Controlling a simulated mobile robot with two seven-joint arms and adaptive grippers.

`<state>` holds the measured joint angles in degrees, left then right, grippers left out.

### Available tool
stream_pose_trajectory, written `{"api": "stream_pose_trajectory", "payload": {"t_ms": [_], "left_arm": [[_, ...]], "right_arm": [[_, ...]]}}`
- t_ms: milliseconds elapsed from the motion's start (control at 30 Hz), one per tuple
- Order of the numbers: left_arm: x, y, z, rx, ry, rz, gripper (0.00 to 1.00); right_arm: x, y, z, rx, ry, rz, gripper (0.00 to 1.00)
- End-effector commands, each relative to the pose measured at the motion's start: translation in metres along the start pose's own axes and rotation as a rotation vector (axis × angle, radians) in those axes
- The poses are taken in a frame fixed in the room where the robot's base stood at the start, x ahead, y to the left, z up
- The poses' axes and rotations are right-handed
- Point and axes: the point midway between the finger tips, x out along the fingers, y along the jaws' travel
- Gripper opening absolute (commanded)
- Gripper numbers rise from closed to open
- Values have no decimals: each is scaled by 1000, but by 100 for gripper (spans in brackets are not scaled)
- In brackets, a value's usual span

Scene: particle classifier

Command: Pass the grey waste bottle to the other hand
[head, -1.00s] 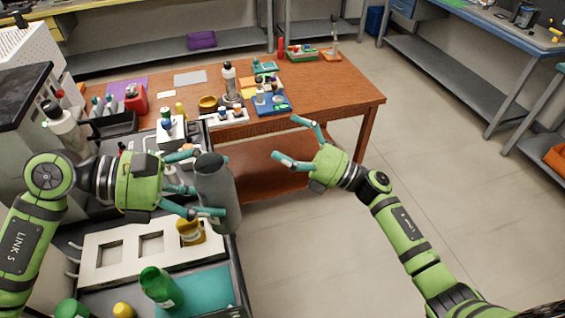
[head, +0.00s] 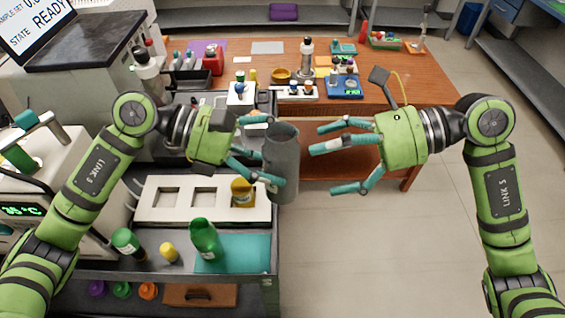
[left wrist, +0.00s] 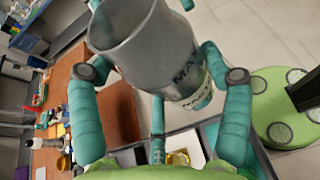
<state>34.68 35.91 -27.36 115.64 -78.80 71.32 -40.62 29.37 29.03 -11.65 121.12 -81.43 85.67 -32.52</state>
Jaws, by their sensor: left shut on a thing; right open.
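The grey waste bottle (head: 283,165) is a dark grey, open-topped cylinder held roughly upright above the right edge of the bench. My left gripper (head: 262,160) is shut on it from the left. In the left wrist view the bottle (left wrist: 160,50) sits between the teal fingers, with part of a label and dark lettering showing. My right gripper (head: 338,155) is open and empty, just to the right of the bottle, its fingers pointing at it. A small gap shows between its fingertips and the bottle.
Below the bottle is a white tray (head: 222,214) with square wells and a yellow bottle (head: 242,192). A green bottle (head: 205,238) stands on a teal mat (head: 240,253) in front. A wooden table (head: 420,80) with small containers stands behind. The floor at right is clear.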

Motion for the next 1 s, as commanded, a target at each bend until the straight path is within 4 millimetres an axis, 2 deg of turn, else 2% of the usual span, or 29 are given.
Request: {"api": "stream_pose_trajectory", "payload": {"t_ms": [200, 400, 600, 867, 900, 967, 1000], "left_arm": [[0, 0, 0, 0, -1, 0, 40], [0, 0, 0, 0, -1, 0, 40], [0, 0, 1, 0, -1, 0, 40], [0, 0, 0, 1, -1, 0, 40], [0, 0, 1, 1, -1, 0, 40], [0, 0, 1, 1, -1, 0, 40], [0, 0, 1, 1, -1, 0, 40]], "right_arm": [[44, 1, 1, 2, -5, 4, 100], [73, 0, 0, 4, -3, 3, 100], [85, 0, 0, 4, -2, 2, 100], [86, 0, 0, 4, -2, 1, 100], [86, 0, 0, 4, -2, 1, 92], [86, 0, 0, 4, -2, 1, 68], [86, 0, 0, 4, -2, 1, 52]]}}
